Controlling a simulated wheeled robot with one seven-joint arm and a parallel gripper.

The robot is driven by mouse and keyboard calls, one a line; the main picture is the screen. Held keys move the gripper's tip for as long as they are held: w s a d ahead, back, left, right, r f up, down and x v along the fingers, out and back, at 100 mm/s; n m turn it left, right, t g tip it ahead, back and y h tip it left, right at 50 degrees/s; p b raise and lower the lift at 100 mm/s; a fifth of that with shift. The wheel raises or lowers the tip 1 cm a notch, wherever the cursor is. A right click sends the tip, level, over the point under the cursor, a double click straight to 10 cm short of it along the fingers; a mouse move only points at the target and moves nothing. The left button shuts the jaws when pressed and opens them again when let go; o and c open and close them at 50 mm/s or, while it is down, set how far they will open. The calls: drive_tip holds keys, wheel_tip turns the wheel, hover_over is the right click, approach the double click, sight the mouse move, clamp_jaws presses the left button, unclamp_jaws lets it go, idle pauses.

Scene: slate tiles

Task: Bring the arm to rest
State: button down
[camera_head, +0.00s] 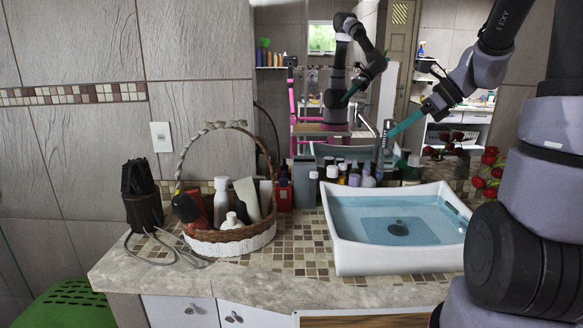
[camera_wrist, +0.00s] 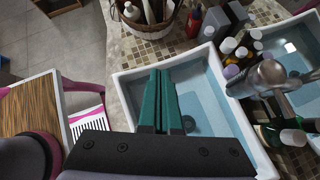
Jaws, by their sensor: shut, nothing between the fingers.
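My gripper (camera_head: 406,124) is in the air above the back of the white sink basin (camera_head: 340,255), near the tap (camera_head: 384,140). Its teal fingers lie together with nothing between them. In the wrist view my gripper (camera_wrist: 160,80) shows its two teal fingers side by side over the basin (camera_wrist: 127,88). My arm comes in from the upper right in the head view. A mirror behind the counter reflects the arm.
Several small bottles (camera_head: 355,177) crowd behind the basin. Red flowers (camera_head: 490,172) stand at right. The counter front (camera_head: 250,292) is clear.

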drive_tip(key=s+r+n+t+h, duration=0.2)
drive_tip(key=s+r+n+h, duration=0.1)
drive_tip(key=s+n, duration=0.5)
drive_tip(key=s+a+r+n+t+h, duration=0.1)
drive_tip(key=s+r+n+t+h, duration=0.1)
drive_tip(key=s+n, duration=0.6)
drive_tip(key=shift+a+r+n+h, duration=0.25)
drive_tip(key=shift+r+n+h, duration=0.65)
drive_tip(key=shift+r+n, duration=0.55)
drive_tip(key=shift+s+f, duration=0.1)
drive_tip(key=shift+f, duration=0.05)
